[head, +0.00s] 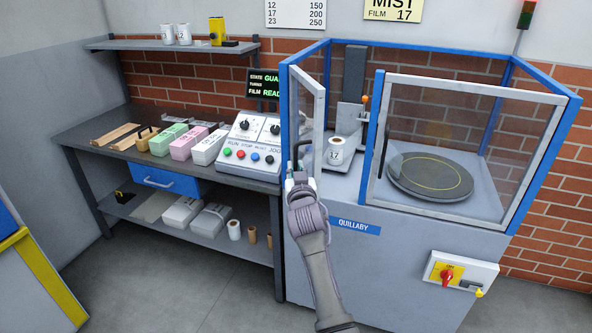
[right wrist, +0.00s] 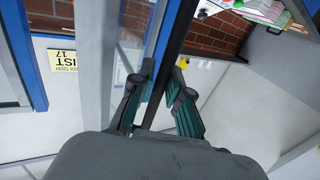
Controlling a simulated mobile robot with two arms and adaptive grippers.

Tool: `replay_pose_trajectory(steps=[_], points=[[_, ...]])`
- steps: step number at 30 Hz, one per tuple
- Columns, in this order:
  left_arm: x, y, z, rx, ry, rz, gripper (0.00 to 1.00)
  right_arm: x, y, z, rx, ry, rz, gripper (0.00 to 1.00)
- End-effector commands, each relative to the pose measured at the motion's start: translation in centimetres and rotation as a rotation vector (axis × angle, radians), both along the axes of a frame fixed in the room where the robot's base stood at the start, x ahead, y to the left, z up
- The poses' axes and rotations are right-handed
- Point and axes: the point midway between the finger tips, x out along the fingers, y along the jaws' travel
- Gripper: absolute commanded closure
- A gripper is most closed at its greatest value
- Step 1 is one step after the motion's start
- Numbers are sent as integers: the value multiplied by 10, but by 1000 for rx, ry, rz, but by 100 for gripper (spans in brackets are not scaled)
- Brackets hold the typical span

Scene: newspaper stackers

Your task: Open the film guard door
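The blue-framed machine (head: 365,275) stands right of the workbench. At its left, a narrow clear door (head: 320,100) with a grey frame stands at an angle to the front, leaving a gap beside it. My right gripper (head: 300,170) is at this door's lower left part. In the right wrist view, a long black handle bar (right wrist: 179,35) runs between its fingertips (right wrist: 165,68), which are close on both sides of it; contact is partly hidden. The larger clear panel (head: 470,125) on the right has its own black handle (head: 383,150). My left gripper is out of view.
A white roll marked 12 (head: 335,150) and a round dark turntable (head: 430,175) are inside the machine. A control console (head: 250,145) sits on the bench (head: 80,138) close left.

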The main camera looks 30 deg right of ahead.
Motion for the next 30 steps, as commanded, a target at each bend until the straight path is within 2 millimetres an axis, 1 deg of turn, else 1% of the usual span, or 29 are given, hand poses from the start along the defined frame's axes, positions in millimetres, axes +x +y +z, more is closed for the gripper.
replay_pose_trajectory(steps=[1, 3, 9, 11, 14, 17, 24, 27, 30], points=[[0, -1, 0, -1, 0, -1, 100, 0, 0, 0, 0, 0, 0, 71], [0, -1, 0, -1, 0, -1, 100, 0, 0, 0, 0, 0, 0, 63], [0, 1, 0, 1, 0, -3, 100, 0, 0, 0, 1, 0, 0, 63], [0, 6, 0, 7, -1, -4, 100, -1, 0, 0, 1, 0, 0, 63], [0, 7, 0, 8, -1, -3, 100, -5, 2, -1, 1, 1, 0, 63], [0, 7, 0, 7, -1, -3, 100, -18, 7, -1, 2, -1, 0, 63], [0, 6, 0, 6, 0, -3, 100, -55, 20, -1, 3, 0, 1, 63], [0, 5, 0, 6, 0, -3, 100, -65, 24, -1, 1, 1, 1, 63], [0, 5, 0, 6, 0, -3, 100, -70, 25, 0, 1, 0, 1, 63]])
